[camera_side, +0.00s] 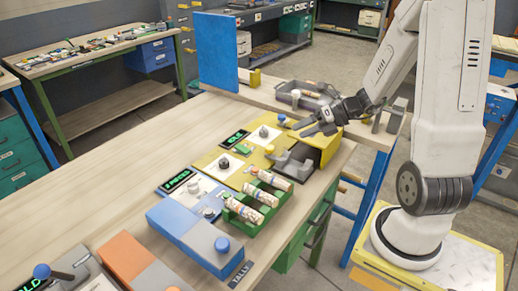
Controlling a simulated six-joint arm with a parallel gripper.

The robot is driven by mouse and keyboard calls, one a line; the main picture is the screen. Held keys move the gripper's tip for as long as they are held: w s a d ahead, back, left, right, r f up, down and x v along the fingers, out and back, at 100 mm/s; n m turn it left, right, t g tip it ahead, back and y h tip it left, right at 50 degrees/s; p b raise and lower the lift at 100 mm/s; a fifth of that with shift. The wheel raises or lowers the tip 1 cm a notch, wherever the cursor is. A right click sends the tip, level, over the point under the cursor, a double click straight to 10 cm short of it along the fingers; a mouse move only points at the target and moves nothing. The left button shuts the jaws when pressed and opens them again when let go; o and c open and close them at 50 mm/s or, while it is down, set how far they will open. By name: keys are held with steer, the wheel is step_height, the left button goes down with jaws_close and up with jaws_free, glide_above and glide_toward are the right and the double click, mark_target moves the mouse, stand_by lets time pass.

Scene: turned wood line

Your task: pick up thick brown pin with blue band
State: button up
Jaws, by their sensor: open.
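I cannot make out for certain a thick brown pin with a blue band; at this size the bands are too small to read. Three pale cylinders with coloured marks (261,196) lie side by side in a green rack (232,204) on the bench. A grey tray (284,96) at the back holds a small tan piece (311,94). My gripper (302,129) is open and appears empty. It is above the yellow station at the bench's right end, beyond the green rack and in front of the grey tray.
A yellow block with a grey cradle (295,160) stands below my gripper. A blue and grey block (190,235) and an orange and grey block (135,262) stand nearer the camera. A blue upright panel (217,50) rises behind. The bench's left part is clear.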

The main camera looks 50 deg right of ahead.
glide_toward(274, 181)
steer(key=shift+w+d+f, duration=0.25)
steer(key=shift+w+f, duration=0.1)
steer(key=shift+w, duration=0.2)
steer(key=shift+w+d+f, duration=0.25)
steer(key=shift+w+f, duration=0.15)
steer(key=shift+w, duration=0.15)
steer(key=shift+w+a, duration=0.1)
steer(key=shift+x, duration=1.2)
steer(key=shift+x, duration=2.6)
steer(key=shift+a, duration=0.1)
jaws_close()
